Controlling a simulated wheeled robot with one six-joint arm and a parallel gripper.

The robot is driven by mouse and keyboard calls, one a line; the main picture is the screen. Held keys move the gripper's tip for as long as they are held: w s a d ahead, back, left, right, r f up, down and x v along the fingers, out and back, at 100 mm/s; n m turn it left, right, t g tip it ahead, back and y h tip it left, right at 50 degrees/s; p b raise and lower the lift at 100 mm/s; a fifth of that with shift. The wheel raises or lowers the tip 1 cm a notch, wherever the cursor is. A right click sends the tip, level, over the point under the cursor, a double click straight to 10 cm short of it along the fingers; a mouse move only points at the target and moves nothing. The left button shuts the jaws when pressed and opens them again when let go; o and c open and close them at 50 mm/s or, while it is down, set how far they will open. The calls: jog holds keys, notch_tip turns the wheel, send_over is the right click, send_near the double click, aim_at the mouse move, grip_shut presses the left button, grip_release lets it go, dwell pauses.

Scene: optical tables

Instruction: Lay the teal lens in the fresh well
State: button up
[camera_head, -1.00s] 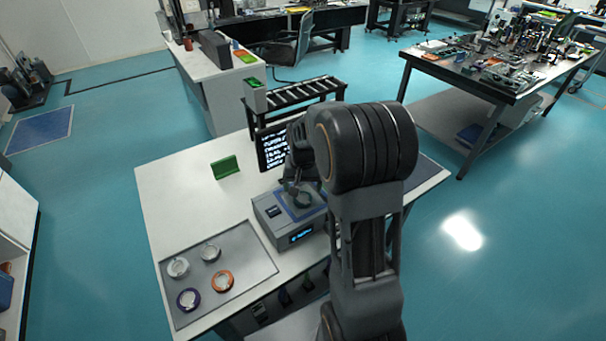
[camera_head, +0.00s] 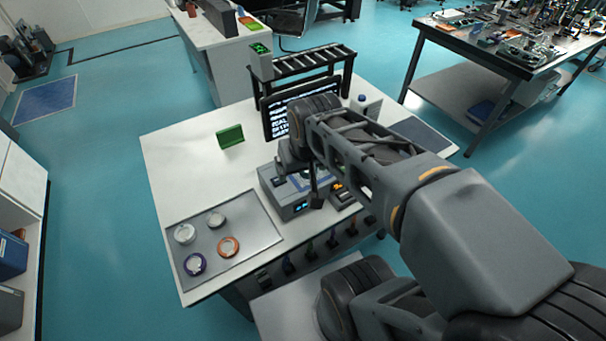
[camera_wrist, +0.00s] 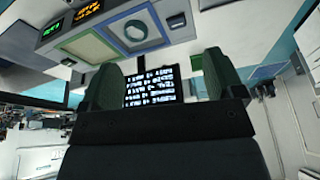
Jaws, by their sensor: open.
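A ring-shaped lens with a teal-grey rim (camera_wrist: 136,31) lies on the blue-framed square (camera_wrist: 152,42) of the grey device in the wrist view. Beside it is a green-framed square (camera_wrist: 90,45) with a pale, empty middle. Which square is the fresh well I cannot tell. My gripper (camera_wrist: 162,75) is open, its two green-padded fingers apart with nothing between them, clear of the lens. In the head view the grey device (camera_head: 292,209) stands under my wrist, and my arm hides much of its top and the lens.
A grey tray (camera_head: 252,217) at the table's left holds white, grey, purple and orange rings. A text screen (camera_head: 285,118) and a black rack (camera_head: 312,68) stand behind the device. A green block (camera_head: 231,136) stands left. The white tabletop (camera_head: 185,155) is clear around it.

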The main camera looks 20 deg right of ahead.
jog(key=s, duration=0.1)
jog(key=s+a+n, duration=0.1)
jog(key=shift+s+f+t, duration=0.15)
jog(key=shift+s+t, duration=0.2)
jog(key=shift+t, duration=0.05)
